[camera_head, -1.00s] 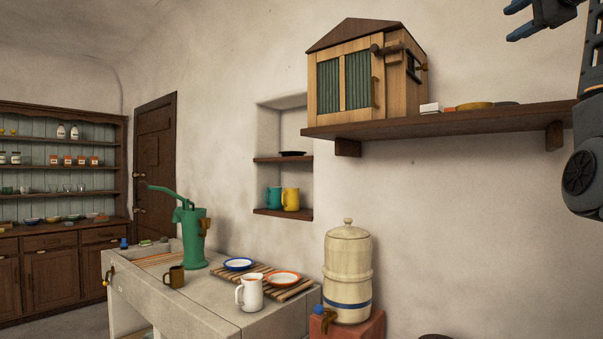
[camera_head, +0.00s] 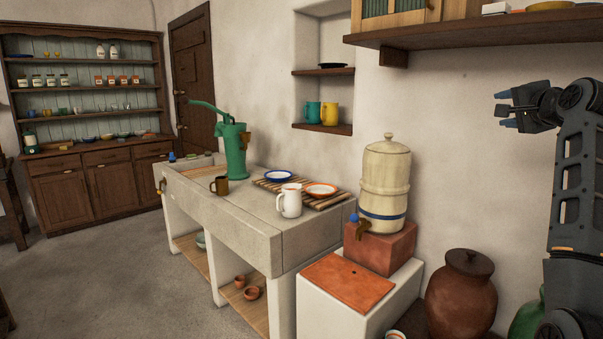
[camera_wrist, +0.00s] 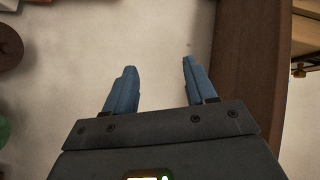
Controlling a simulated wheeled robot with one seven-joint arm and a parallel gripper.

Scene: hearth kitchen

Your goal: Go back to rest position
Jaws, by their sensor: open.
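My gripper (camera_head: 506,109) is at the right of the head view, held up in front of the bare wall, below the wooden wall shelf (camera_head: 480,33). Its two blue fingers are apart with nothing between them. In the wrist view my gripper (camera_wrist: 158,78) also shows spread, empty fingers against the pale wall. The brown shelf edge (camera_wrist: 250,70) runs along the right of that view, close beside the right finger; I cannot tell the exact gap.
A stone sink counter (camera_head: 240,220) holds a green pump (camera_head: 235,150) and a white jug (camera_head: 290,201). A cream water crock (camera_head: 385,180) stands on a red block (camera_head: 378,247). A brown lidded jar (camera_head: 462,295) stands below my arm. The floor (camera_head: 120,270) at left is clear.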

